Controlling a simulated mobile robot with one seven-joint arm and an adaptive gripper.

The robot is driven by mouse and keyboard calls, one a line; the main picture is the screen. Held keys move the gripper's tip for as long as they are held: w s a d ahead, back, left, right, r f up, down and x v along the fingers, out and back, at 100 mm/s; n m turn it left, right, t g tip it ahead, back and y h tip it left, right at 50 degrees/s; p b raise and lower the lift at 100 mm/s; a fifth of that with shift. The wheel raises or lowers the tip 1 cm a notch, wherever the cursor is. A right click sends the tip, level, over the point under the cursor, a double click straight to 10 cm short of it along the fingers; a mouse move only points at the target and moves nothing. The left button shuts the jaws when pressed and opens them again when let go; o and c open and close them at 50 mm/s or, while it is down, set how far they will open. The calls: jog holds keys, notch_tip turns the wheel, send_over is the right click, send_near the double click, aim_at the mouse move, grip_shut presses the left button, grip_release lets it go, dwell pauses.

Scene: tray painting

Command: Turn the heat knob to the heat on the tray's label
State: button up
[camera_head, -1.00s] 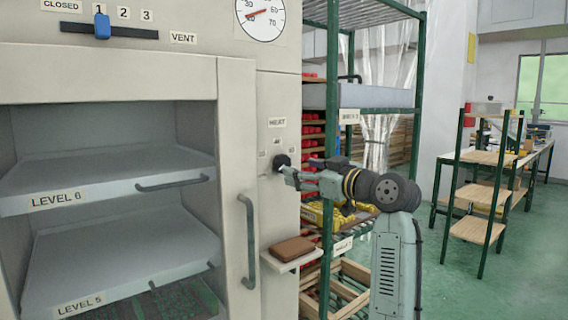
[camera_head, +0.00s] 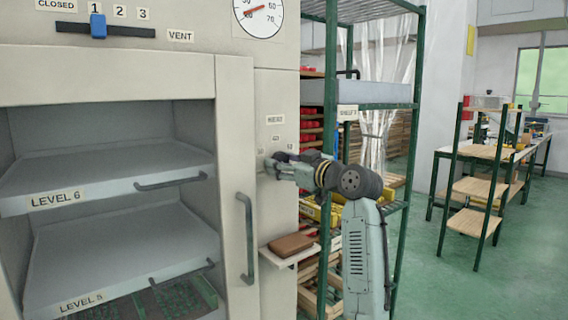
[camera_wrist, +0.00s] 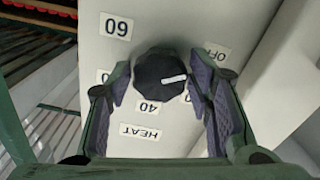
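The dark, many-sided heat knob (camera_wrist: 158,78) is on the oven's pale front, with a white pointer mark aimed right in the wrist view. That view is upside down to the print. The mark points between the OFF label (camera_wrist: 215,53) and a partly covered label at the knob's lower right. My gripper (camera_wrist: 160,82) is open, one finger on each side of the knob, with narrow gaps; contact is unclear. In the head view my gripper (camera_head: 268,166) hides the knob. The tray's label cannot be identified.
The oven's open front shows grey shelves marked LEVEL 6 (camera_head: 55,199) and LEVEL 5 (camera_head: 81,302). A vertical handle (camera_head: 247,240) and a small ledge with a brown block (camera_head: 291,244) are below my gripper. A green rack (camera_head: 330,140) stands close on the right.

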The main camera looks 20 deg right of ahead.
jog(key=c, duration=0.8)
jog(key=shift+m, duration=0.3)
jog(key=m+p, duration=0.4)
jog(key=m, duration=0.1)
jog(key=shift+r, duration=0.15)
jog(key=m+p, duration=0.3)
jog(key=m, duration=0.2)
jog(key=shift+m, duration=0.4)
jog(key=m+p, duration=0.5)
jog(key=m, duration=0.1)
jog(key=shift+m+p, duration=0.65)
jog(key=shift+m, duration=2.45)
